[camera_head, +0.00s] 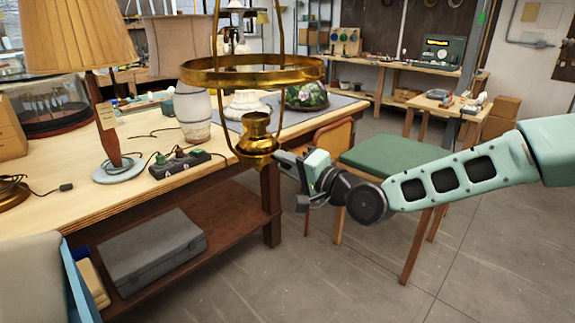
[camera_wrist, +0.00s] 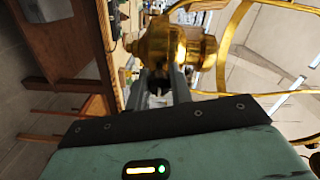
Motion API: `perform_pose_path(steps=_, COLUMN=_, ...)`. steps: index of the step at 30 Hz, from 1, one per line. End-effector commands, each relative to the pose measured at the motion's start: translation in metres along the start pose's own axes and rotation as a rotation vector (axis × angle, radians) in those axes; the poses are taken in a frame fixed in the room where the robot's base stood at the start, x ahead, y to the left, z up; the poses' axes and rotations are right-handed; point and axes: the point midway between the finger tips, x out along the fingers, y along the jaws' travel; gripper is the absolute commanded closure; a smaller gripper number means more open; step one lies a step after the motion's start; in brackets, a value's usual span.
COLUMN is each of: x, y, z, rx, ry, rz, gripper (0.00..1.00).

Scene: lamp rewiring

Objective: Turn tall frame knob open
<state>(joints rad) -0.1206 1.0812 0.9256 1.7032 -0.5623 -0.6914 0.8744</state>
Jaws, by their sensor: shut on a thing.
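The tall brass frame (camera_head: 205,76) has a wide ring and a brass burner body (camera_head: 258,135) low in its middle. The body also fills the upper middle of the wrist view (camera_wrist: 178,45), with thin brass frame bars to its right. My gripper (camera_head: 280,157) reaches in from the right at the body's lower side. In the wrist view my gripper's two fingers (camera_wrist: 163,88) are close together on the small knob beside the body. The fingers hide most of the knob, so its turn angle cannot be told.
A wooden workbench (camera_head: 60,215) stands behind and left, holding a shaded lamp (camera_head: 75,35), a power strip (camera_head: 180,162) and a pale vase (camera_head: 193,112). A green-seated stool (camera_head: 400,152) stands behind my arm. The floor at lower right is clear.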

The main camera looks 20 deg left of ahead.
Motion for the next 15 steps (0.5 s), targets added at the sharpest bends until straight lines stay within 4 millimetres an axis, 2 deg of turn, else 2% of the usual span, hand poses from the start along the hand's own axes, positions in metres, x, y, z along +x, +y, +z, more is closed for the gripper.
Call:
perform_pose_path(steps=9, x=0.0, y=0.0005, z=0.0, rx=0.003, ry=0.0, rz=0.001, gripper=1.0)
perform_pose_path(steps=10, x=0.0, y=0.0005, z=0.0, rx=0.003, ry=0.0, rz=0.001, gripper=0.73)
perform_pose_path(steps=12, x=0.0, y=0.0004, z=0.0, rx=0.003, ry=0.0, rz=0.001, gripper=0.57)
perform_pose_path(steps=15, x=0.0, y=0.0004, z=0.0, rx=0.002, ry=0.0, rz=0.001, gripper=0.57)
